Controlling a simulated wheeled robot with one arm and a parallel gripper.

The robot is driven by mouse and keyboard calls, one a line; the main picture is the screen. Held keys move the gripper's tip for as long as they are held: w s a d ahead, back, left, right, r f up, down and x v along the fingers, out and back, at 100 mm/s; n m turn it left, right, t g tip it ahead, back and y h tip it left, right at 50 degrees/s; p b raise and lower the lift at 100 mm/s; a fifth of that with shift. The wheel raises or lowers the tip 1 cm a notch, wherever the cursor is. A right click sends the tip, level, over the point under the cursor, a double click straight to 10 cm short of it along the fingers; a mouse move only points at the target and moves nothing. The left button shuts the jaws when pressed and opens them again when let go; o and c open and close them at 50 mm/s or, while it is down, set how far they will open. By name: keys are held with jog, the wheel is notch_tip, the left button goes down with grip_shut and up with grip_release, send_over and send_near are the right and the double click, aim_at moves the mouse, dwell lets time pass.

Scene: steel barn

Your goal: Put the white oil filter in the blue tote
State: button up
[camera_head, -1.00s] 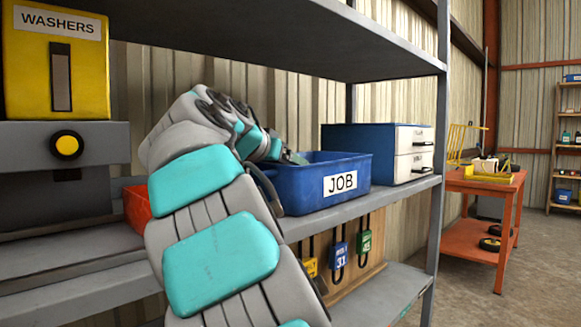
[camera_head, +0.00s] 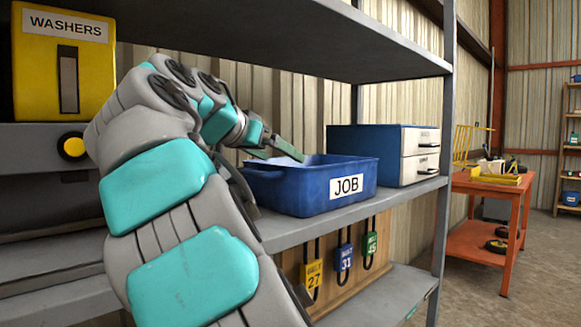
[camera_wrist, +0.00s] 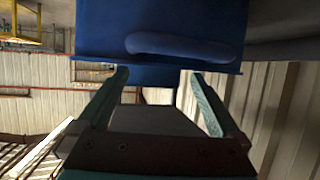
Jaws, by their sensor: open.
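The blue tote (camera_head: 312,190), labelled JOB, stands on the middle shelf. My gripper (camera_head: 285,152) is open at the tote's left rear, with its green fingers pointing right near the rim. A pale patch shows inside the tote by the fingers; I cannot tell whether it is the white oil filter. In the wrist view a blue wall with a rounded handle (camera_wrist: 185,46), which looks like the tote's end, lies across the top. The open fingers (camera_wrist: 160,92) are apart with no object clearly between them. No white oil filter is clearly visible.
A blue cabinet with white drawers (camera_head: 376,153) stands right of the tote. A yellow WASHERS box (camera_head: 66,70) is at the left. The upper shelf (camera_head: 270,35) hangs above my arm. Padlocks (camera_head: 346,258) hang below. An orange table (camera_head: 483,190) stands farther right.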

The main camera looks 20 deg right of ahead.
jog(key=shift+v, duration=2.05)
jog(key=shift+r, duration=0.15)
